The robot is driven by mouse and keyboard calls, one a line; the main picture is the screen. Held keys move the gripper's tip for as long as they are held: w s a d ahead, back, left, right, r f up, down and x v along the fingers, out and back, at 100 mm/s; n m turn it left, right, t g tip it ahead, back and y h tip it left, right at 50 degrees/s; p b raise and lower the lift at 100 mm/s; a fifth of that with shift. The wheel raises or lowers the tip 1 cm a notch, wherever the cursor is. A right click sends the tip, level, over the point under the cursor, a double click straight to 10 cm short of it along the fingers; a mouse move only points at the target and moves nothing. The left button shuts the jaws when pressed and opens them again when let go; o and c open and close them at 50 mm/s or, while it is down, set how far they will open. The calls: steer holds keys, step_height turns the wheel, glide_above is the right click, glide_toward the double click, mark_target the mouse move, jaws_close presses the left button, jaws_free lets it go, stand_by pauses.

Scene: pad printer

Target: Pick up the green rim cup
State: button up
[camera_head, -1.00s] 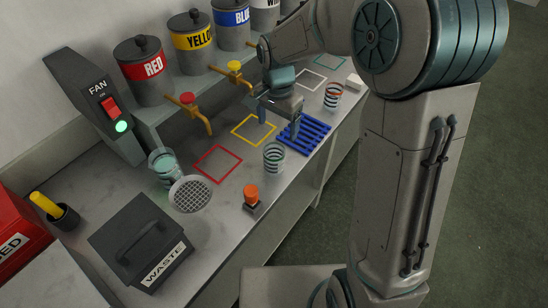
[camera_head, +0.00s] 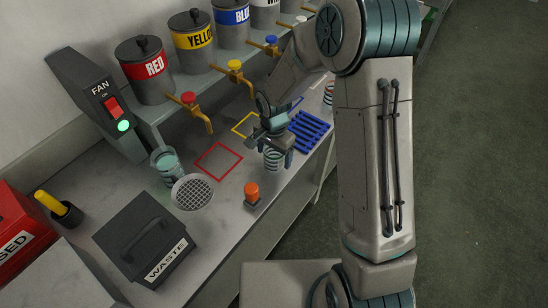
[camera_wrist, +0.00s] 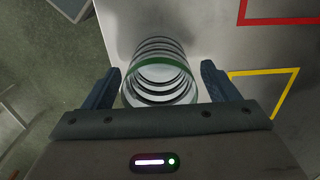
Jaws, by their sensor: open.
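The green rim cup (camera_wrist: 160,84) is a clear ringed cup standing on the counter, its green rim facing up at the wrist camera. In the head view the cup (camera_head: 272,160) shows just below my gripper (camera_head: 276,152), partly covered by it. In the wrist view my gripper (camera_wrist: 161,88) is open, with one finger on each side of the cup and a gap left at both sides. How far down the fingers reach is hard to tell.
A blue slatted rack (camera_head: 306,132) lies close to the right of the cup. Red (camera_head: 219,161) and yellow (camera_head: 243,126) square outlines mark the counter. An orange button (camera_head: 251,191) stands in front. Another cup (camera_head: 328,92) is farther back, partly hidden by my arm.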

steer(key=shift+f, duration=0.3)
steer(key=c, duration=1)
steer(key=shift+c, duration=0.2)
